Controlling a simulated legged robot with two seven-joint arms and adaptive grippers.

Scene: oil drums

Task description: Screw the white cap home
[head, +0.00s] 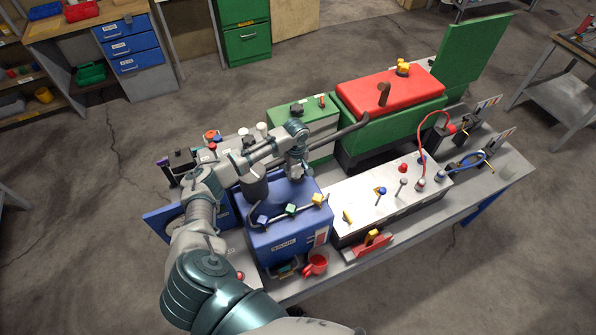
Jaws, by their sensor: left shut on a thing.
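White caps or knobs show behind my arm, one (262,128) beside a second (243,132). I cannot tell whether either is the task's cap. My right gripper is not in view.
A bench (425,226) carries a red-topped green box (365,97), a smaller green box (315,118) and a white-topped panel (375,210) with several knobs.

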